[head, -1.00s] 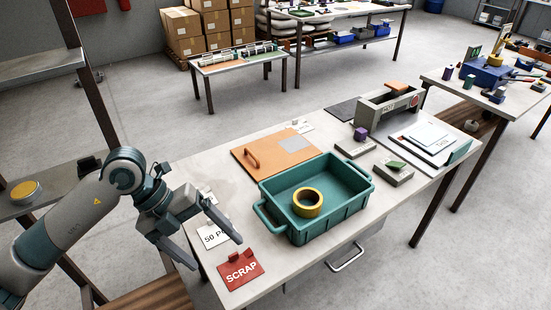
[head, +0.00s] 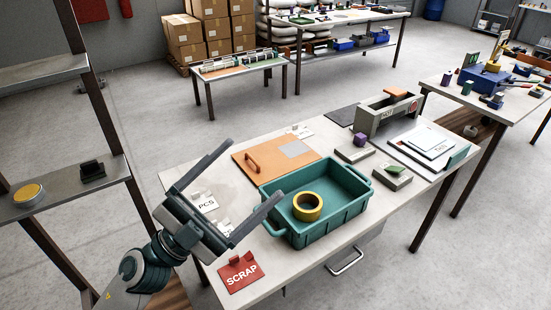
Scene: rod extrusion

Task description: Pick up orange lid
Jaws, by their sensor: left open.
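The orange lid (head: 272,158) lies flat on the workbench behind the teal bin. It has an orange arched handle (head: 252,162) near its left side and a grey patch (head: 296,149) on its right part. My left gripper (head: 256,169) is open and empty, with its two long fingers spread wide and pointing up and right in the picture toward the lid. It is over the left end of the bench, apart from the lid as far as I can tell. My right gripper is not in view.
The teal bin (head: 345,212) holds a yellow ring (head: 307,207). A red SCRAP sign (head: 240,272) and a PCS card (head: 206,202) stand at the bench's left end. A grey fixture (head: 385,118), a purple cube (head: 360,139) and small blocks are at the right.

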